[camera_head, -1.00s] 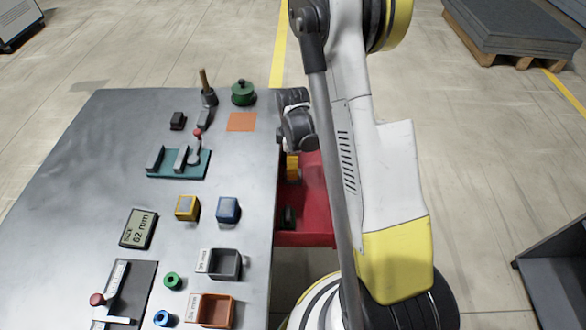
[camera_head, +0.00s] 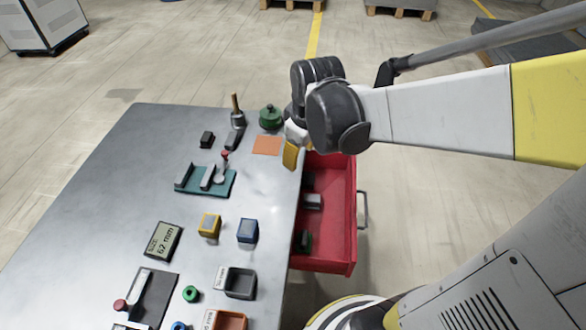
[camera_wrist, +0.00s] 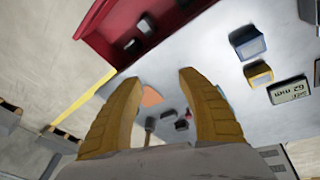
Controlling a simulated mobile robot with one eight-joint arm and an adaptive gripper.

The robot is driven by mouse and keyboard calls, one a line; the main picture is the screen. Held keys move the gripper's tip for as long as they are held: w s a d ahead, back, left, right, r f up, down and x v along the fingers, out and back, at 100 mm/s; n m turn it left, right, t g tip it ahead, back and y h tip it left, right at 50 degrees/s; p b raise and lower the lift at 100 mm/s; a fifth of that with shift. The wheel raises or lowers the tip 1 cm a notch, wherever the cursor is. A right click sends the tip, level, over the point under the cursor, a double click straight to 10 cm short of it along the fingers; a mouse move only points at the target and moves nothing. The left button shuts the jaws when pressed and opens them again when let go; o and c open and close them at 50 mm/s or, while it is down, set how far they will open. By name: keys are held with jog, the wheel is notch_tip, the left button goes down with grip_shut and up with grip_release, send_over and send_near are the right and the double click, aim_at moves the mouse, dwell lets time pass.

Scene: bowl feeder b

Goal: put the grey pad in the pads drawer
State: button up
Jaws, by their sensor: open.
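The red drawer (camera_head: 335,262) stands open at the table's right side; it also shows in the wrist view (camera_wrist: 95,45). A grey block (camera_head: 313,201), which looks like the grey pad, lies inside it, along with dark pieces. In the wrist view, the grey block (camera_wrist: 145,25) is near the drawer's table side. My gripper (camera_head: 290,155) is above the table's right edge, beside the drawer's far end. In the wrist view, my gripper's yellow fingers (camera_wrist: 160,78) are apart with nothing between them. The drawer's far corner is partly hidden by my arm.
The grey table (camera_head: 120,200) carries an orange mat (camera_head: 266,145), a green pot (camera_head: 271,117), a teal fixture (camera_head: 205,181), yellow (camera_head: 209,225) and blue (camera_head: 247,230) blocks, a 62 mm display (camera_head: 164,241), and a grey bin (camera_head: 240,283). Floor right of the drawer is clear.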

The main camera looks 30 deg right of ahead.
jog(key=s+a+r+m+t, duration=0.3)
jog(key=s+a+r+m, duration=0.2)
jog(key=s, duration=0.4)
jog(key=shift+s+a+r+m+t, duration=0.4)
jog(key=shift+a+r, duration=0.15)
jog(key=shift+a, duration=0.1)
